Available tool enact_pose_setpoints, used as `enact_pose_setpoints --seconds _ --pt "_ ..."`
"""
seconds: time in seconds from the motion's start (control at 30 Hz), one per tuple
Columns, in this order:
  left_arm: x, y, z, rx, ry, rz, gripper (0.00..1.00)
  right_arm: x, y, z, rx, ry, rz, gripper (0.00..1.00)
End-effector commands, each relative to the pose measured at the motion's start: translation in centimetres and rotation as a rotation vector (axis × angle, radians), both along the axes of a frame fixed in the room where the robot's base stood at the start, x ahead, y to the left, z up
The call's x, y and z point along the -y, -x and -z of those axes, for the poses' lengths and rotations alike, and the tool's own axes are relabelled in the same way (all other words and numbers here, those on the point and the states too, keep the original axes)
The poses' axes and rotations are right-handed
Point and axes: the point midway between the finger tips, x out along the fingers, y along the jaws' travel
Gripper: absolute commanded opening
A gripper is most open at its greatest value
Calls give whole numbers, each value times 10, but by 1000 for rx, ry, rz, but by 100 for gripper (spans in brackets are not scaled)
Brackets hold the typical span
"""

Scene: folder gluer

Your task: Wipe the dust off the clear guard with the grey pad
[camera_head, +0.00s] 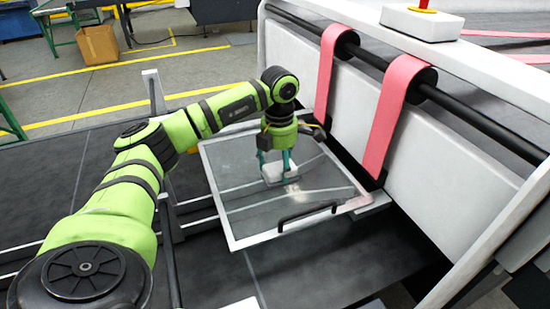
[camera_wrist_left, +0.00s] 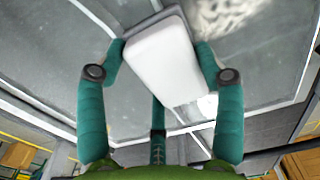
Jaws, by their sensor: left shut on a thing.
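The clear guard (camera_head: 232,205), a see-through panel in a light frame with a dark handle (camera_head: 306,215), lies in the middle of the head view beside the machine. My left gripper (camera_head: 281,165) is over it with its teal fingers pointing down. It is shut on the pad (camera_head: 273,175), a pale grey block, which also fills the middle of the left wrist view (camera_wrist_left: 163,62). The pad is at or just above the guard; I cannot tell if it touches. A whitish speckled dust patch (camera_wrist_left: 224,14) shows beyond the pad's upper right. My right gripper is not in view.
The machine's white side wall (camera_head: 445,200) rises right of the guard, with pink belts (camera_head: 385,115) on a black roller bar. A white box with a red button (camera_head: 422,20) sits on top. A cardboard box (camera_head: 98,44) stands far left on the floor.

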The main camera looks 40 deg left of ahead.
Motion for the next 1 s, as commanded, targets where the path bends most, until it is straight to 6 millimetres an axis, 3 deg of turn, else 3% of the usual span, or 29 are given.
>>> enact_pose_setpoints --seconds 1.0 --pt "57 30 0 -4 1 4 42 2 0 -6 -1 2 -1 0"
